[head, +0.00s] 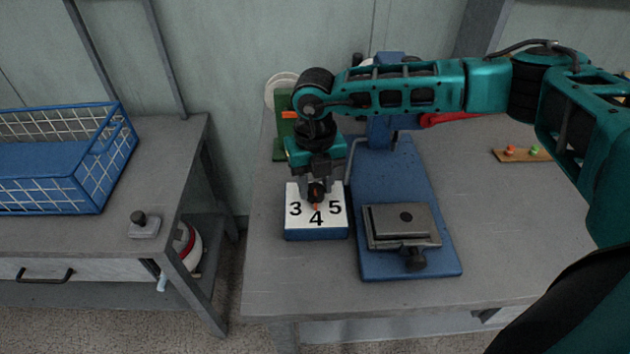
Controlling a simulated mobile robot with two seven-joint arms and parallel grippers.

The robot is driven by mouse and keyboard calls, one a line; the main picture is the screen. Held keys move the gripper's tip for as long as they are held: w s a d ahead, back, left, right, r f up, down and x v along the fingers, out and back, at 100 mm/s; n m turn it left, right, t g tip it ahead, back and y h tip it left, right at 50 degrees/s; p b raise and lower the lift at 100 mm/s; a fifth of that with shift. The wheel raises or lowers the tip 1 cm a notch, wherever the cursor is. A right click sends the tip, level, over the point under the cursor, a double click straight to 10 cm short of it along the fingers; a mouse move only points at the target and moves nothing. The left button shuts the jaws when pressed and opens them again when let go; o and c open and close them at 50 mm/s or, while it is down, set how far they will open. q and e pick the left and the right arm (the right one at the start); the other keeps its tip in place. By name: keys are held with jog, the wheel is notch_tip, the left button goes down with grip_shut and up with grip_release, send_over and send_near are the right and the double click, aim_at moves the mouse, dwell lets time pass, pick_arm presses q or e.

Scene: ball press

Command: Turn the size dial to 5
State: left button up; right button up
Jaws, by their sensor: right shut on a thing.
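The size dial box (317,233) is blue with a white top face marked 3 at left, 4 at the front and 5 at right. It sits on the grey table, left of the blue press. My right gripper (317,192) comes down from above and is shut on the dial knob (317,196) in the middle of the white face. A small red pointer mark shows just above the 4, so the dial appears to point at 4. The gripper hides most of the knob. My left gripper does not show.
The blue press base (437,258) with a grey metal block (402,226) stands right of the dial. A green stand (284,140) is behind it. A blue wire basket (115,165) sits on the left table. The table front is clear.

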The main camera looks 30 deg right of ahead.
jog(key=shift+c, duration=0.8)
jog(key=shift+n, duration=0.3)
jog(key=n+b, duration=0.1)
jog(key=n, duration=0.2)
jog(key=shift+f+b, duration=0.1)
jog(key=shift+b, duration=0.3)
jog(key=n+b, duration=0.2)
jog(key=n, duration=0.3)
jog(key=shift+n+b, duration=0.3)
jog(key=shift+n, duration=0.9)
jog(key=shift+n+b, duration=0.4)
